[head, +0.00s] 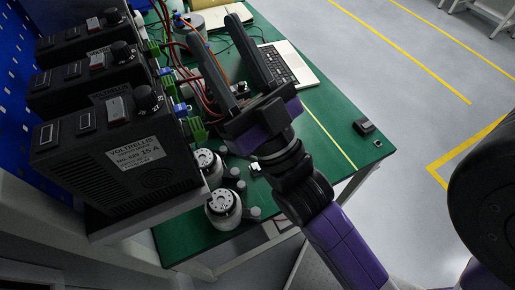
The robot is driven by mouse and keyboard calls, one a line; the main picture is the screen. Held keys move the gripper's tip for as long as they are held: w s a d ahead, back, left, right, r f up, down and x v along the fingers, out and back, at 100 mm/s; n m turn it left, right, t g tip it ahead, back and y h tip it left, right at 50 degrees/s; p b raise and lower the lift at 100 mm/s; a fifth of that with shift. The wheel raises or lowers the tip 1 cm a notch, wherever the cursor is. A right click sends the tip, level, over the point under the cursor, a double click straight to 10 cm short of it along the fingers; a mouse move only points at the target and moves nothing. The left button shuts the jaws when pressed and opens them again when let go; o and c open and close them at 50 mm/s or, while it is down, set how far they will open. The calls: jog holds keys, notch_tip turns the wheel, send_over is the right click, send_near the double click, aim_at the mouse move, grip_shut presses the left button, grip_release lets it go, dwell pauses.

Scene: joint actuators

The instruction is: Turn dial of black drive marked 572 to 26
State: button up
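Three black drives stand in a row on a shelf at the left: a near one (100,150), a middle one (75,92) and a far one (65,45). Each has a round black dial on its top right: near dial (147,97), middle dial (122,51), far dial (113,17). The near drive's label (138,153) seems to read "Voltrellis" and "15 A". I cannot read 572 on any drive, nor any dial setting. My gripper (218,31) is open and empty, right of the drives, its two grey fingers apart and pointing up-left in the picture.
A green bench (310,125) bears a laptop (287,62), red cables (190,75), round grey motors (223,204) and a small black box (364,126). A blue perforated panel (15,75) is behind the drives.

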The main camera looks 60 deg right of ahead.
jog(key=s+a+f+g+y, duration=0.2)
jog(key=f, duration=0.6)
jog(key=s+a+f+g+y+b, duration=0.1)
jog(key=s+f+g, duration=0.2)
jog(key=f, duration=0.5)
jog(key=s+a+f+n+g+y+b, duration=0.1)
jog(key=s+a+f+g+y, duration=0.1)
jog(key=f, duration=0.6)
jog(key=shift+s+a+f+g+y, duration=0.2)
jog(key=shift+s+a+g+y, duration=0.15)
jog(key=shift+s+g, duration=0.3)
